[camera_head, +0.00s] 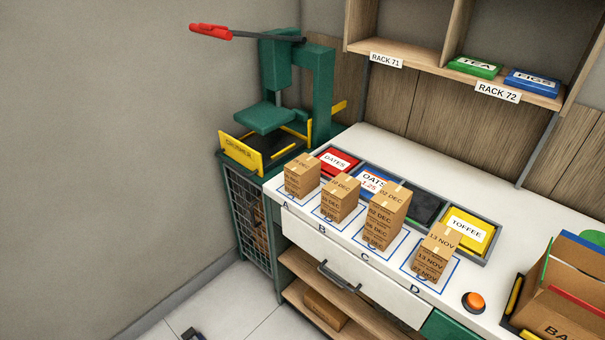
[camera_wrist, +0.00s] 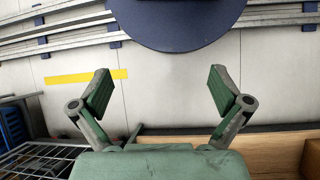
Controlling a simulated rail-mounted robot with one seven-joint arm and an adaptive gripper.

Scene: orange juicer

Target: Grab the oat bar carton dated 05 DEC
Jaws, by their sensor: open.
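Several brown cartons stand in a row on the white counter in the head view, each on a blue-outlined square lettered A to D. Carton A (camera_head: 302,176) has print too small to read surely. Carton B (camera_head: 340,198) shows DEC lines whose day numbers are unclear. The taller carton C (camera_head: 385,215) seems to read 02 DEC on its upper face; its lower lines are unclear. Carton D (camera_head: 434,252) reads 13 NOV. My gripper (camera_wrist: 160,88) is open and empty in the wrist view, over floor, with no carton between its fingers.
Behind the cartons sit trays with red DATES (camera_head: 337,160), OATS (camera_head: 371,180) and yellow TOFFEE (camera_head: 467,231) packs. A green press (camera_head: 320,85) stands at left. An orange button (camera_head: 473,302) and a box (camera_head: 565,300) are at right. A dark blue round object (camera_wrist: 180,20) fills the wrist view's top.

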